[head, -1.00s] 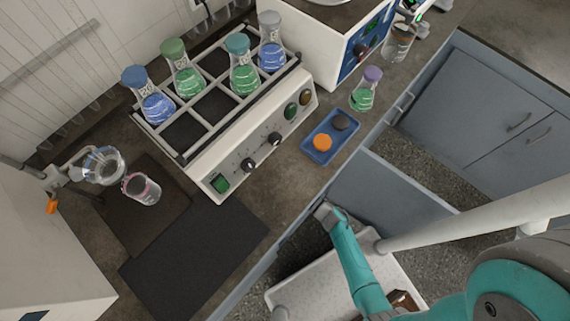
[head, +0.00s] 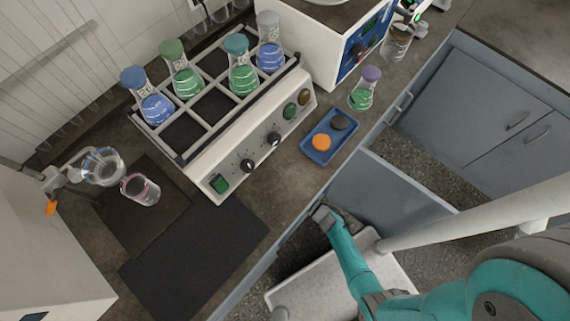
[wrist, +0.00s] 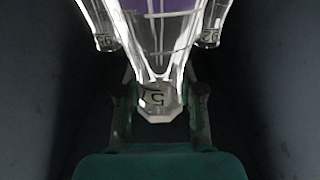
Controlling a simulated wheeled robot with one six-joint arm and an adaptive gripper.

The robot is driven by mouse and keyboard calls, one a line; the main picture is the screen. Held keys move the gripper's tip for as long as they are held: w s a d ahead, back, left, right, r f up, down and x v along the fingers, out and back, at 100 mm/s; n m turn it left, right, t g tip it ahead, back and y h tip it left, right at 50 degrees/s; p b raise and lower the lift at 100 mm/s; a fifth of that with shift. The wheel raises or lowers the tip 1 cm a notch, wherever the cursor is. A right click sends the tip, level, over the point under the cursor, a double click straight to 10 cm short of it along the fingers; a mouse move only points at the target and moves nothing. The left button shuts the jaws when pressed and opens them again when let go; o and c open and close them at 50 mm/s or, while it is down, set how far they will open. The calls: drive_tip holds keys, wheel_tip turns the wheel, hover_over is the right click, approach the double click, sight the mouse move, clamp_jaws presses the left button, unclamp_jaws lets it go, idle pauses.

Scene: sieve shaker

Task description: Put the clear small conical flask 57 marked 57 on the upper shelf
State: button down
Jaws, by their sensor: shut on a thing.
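More small marks show at either side of the flask. In the head view my arm reaches down beside the bench front, and the gripper and held flask are hidden. I cannot make out the upper shelf in either view.
A shaker (head: 232,160) holds several stoppered flasks. A blue tray (head: 319,156) with two discs and a purple-capped flask (head: 362,92) stand near the bench edge. A grey-blue panel (head: 385,195) stands out from the bench front near my arm. A dark mat (head: 195,255) is bare.

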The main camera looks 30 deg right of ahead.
drive_tip(key=shift+s+f, duration=0.15)
drive_tip(key=shift+f, duration=0.25)
drive_tip(key=c, duration=0.7)
unclamp_jaws()
drive_tip(key=shift+r, duration=0.15)
drive_tip(key=shift+w+r, duration=0.25)
drive_tip(key=shift+r, duration=0.15)
drive_tip(key=shift+v, duration=6.05)
